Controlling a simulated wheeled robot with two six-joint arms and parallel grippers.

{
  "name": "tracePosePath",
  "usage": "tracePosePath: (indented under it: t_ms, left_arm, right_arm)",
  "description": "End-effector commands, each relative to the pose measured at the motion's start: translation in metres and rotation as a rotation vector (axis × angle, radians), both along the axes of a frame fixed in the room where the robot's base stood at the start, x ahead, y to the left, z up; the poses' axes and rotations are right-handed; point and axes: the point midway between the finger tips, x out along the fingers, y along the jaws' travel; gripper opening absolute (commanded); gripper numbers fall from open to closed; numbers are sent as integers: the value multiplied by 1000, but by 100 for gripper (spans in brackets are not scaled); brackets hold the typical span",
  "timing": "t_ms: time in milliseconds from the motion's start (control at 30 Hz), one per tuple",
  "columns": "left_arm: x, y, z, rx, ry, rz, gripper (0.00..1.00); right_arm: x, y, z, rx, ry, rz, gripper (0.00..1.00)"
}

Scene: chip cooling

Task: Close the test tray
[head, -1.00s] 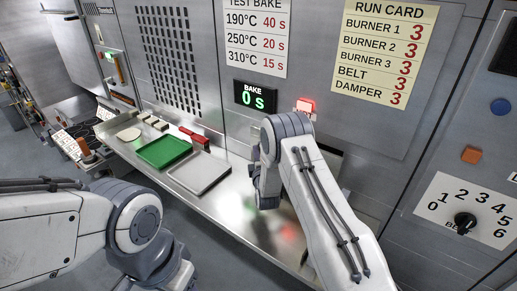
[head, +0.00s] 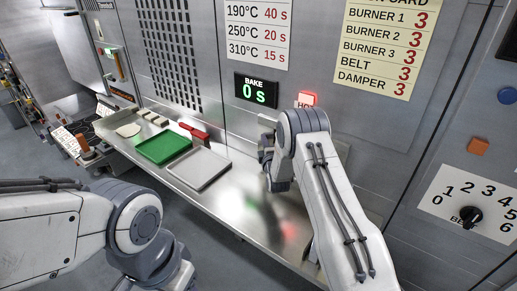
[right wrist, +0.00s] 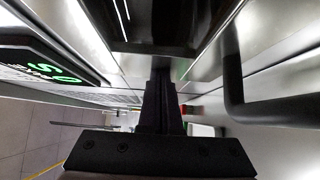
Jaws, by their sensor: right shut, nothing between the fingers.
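My right gripper (right wrist: 160,100) is shut and empty in the right wrist view, its dark fingers together at the middle. In the head view it shows only partly, beside my right arm in front of the machine's panel, below the lit BAKE display (head: 256,90). A dark bar handle (right wrist: 233,75) stands to the right of the fingers, apart from them. A dark recess or surface (right wrist: 160,25) lies above them; I cannot tell whether it is the test tray. My right arm hides that part of the machine in the head view. My left gripper is out of view.
A steel shelf (head: 235,205) runs along the machine, bare near my right gripper. On it lie a green tray (head: 163,147), a grey tray (head: 199,169) and a red object (head: 194,132). A red HOT light (head: 306,99) glows above my right arm. A dial (head: 467,216) sits at right.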

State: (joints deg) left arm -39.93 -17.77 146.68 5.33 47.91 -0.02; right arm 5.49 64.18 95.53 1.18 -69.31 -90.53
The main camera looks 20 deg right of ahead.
Motion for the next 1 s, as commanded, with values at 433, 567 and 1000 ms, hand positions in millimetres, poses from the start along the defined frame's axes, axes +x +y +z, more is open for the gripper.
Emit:
tracePosePath:
  t_ms: [433,567,1000]
  left_arm:
    - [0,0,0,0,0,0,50]
    - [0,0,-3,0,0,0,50]
    - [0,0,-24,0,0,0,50]
  right_arm:
    - [-7,12,5,2,-10,-10,0]
    - [-21,37,1,1,-3,1,0]
    - [-104,39,-1,0,1,-5,0]
